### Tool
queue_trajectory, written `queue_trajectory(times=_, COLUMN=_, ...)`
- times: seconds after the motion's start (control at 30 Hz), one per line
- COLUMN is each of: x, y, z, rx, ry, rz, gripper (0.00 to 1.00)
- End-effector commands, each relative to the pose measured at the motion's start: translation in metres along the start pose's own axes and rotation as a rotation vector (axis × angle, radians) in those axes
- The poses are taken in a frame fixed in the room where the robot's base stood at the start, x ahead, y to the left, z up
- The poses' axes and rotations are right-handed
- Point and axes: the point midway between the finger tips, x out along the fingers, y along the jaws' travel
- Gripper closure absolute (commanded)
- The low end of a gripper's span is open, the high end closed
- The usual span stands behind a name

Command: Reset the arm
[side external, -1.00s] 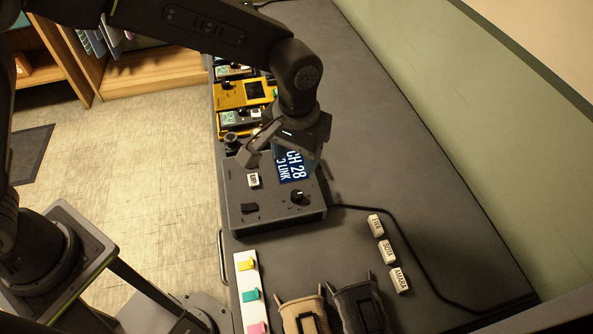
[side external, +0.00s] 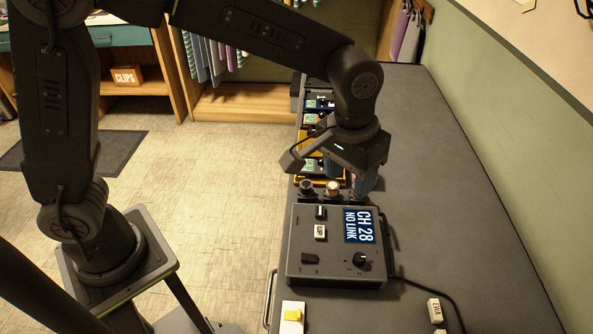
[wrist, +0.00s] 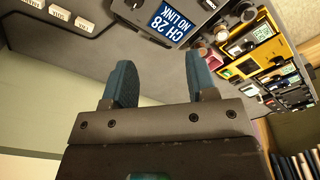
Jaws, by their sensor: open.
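My gripper (side external: 350,182) hangs in the air over the bench, near the far edge of a dark control box (side external: 335,270). Its blue fingers are apart with nothing between them in the wrist view (wrist: 160,75). The box's screen reads "CH 28 NO LINK" (side external: 360,226), and it also shows in the wrist view (wrist: 172,22). A white "UP" key (side external: 320,232) and a black knob (side external: 362,261) are on the box top. My arm reaches across from the left. The gripper hides part of the devices behind it.
A row of devices, one yellow (wrist: 250,50), runs behind the box. A black cable (side external: 425,284) leaves the box's right side. The bench's right side is clear.

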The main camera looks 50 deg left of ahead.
Motion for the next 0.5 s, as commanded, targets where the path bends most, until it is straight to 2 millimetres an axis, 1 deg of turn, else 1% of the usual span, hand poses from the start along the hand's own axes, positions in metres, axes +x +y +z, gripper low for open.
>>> queue_trajectory(times=0.03, x=-0.019, y=-0.02, z=0.005, rx=-0.007, ry=0.033, rz=0.012, gripper=0.48)
queue_trajectory(times=0.1, x=-0.039, y=-0.044, z=0.015, rx=-0.005, ry=0.074, rz=0.023, gripper=0.48)
queue_trajectory(times=0.2, x=-0.061, y=-0.076, z=0.033, rx=-0.002, ry=0.13, rz=0.031, gripper=0.48)
queue_trajectory(times=0.33, x=-0.081, y=-0.113, z=0.062, rx=0.002, ry=0.209, rz=0.032, gripper=0.48)
queue_trajectory(times=0.4, x=-0.088, y=-0.131, z=0.08, rx=0.005, ry=0.252, rz=0.027, gripper=0.48)
queue_trajectory(times=0.5, x=-0.092, y=-0.152, z=0.105, rx=0.008, ry=0.31, rz=0.014, gripper=0.48)
